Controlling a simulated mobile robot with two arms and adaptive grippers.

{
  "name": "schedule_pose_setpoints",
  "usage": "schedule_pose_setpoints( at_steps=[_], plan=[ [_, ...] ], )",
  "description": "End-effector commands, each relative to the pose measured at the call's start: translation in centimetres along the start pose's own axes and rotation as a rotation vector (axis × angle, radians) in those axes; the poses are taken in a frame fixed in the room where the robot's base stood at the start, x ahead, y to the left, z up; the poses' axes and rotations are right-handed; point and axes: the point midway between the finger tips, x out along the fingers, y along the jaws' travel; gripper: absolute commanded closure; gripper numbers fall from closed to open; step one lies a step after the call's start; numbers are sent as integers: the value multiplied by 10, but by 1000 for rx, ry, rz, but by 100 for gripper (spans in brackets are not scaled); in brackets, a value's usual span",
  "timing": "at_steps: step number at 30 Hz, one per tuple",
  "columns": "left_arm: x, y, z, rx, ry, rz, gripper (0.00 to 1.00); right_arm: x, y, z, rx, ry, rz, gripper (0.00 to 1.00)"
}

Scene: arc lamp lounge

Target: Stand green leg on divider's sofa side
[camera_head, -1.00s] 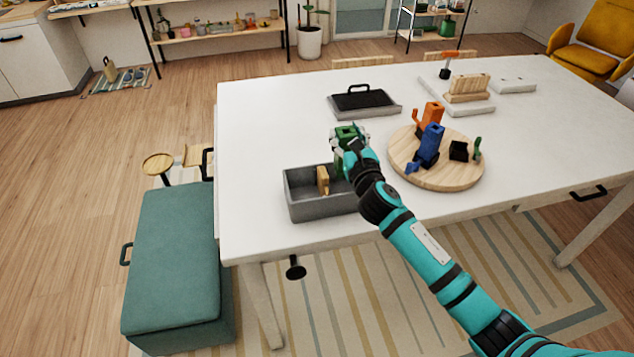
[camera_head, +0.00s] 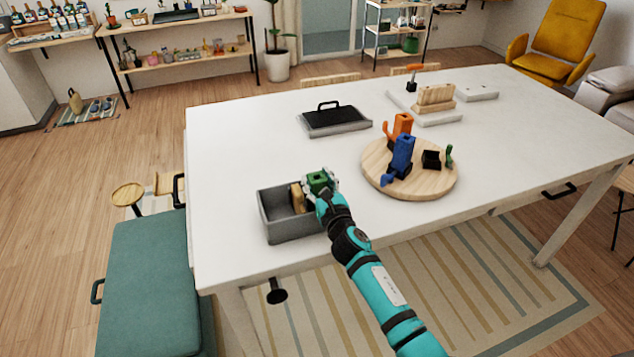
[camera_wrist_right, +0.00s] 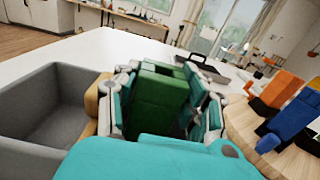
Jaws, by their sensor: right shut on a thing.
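My right gripper (camera_head: 320,190) is shut on the green leg (camera_head: 318,178), a blocky dark green piece with an opening in its top. The wrist view shows the leg (camera_wrist_right: 160,105) roughly upright between the teal fingers. A wooden divider (camera_head: 297,198) stands across the grey open box (camera_head: 290,233) on the white table. The leg is just right of the divider, at the box's right part; its lower end is hidden, so I cannot tell whether it touches the box floor. In the wrist view, the box's left compartment (camera_wrist_right: 50,110) looks empty. My left gripper is not in view.
A round wooden board (camera_head: 420,187) to the right bears a blue piece (camera_head: 402,155), an orange piece (camera_head: 399,127) and small black and green parts. A black-topped tray (camera_head: 335,118) lies behind. A pale sofa (camera_head: 612,88) is at far right, a teal bench (camera_head: 150,290) at left.

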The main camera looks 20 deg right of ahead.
Motion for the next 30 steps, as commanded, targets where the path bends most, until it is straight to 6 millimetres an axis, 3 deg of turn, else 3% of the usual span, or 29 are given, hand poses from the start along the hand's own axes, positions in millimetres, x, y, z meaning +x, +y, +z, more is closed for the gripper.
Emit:
schedule_pose_setpoints(
  at_steps=[5,6,10,21,26,30],
  plan=[
    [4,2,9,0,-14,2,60,0,0,-3,-1,-2,1,100],
    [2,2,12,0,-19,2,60,0,0,-2,-1,0,0,53],
    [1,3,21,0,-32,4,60,0,0,-2,-1,0,0,36],
    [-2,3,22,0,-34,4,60,-2,0,0,-1,1,0,35],
    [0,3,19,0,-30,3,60,-27,0,-1,-3,2,1,35],
    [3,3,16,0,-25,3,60,-58,0,-2,-4,2,2,35]
  ],
)
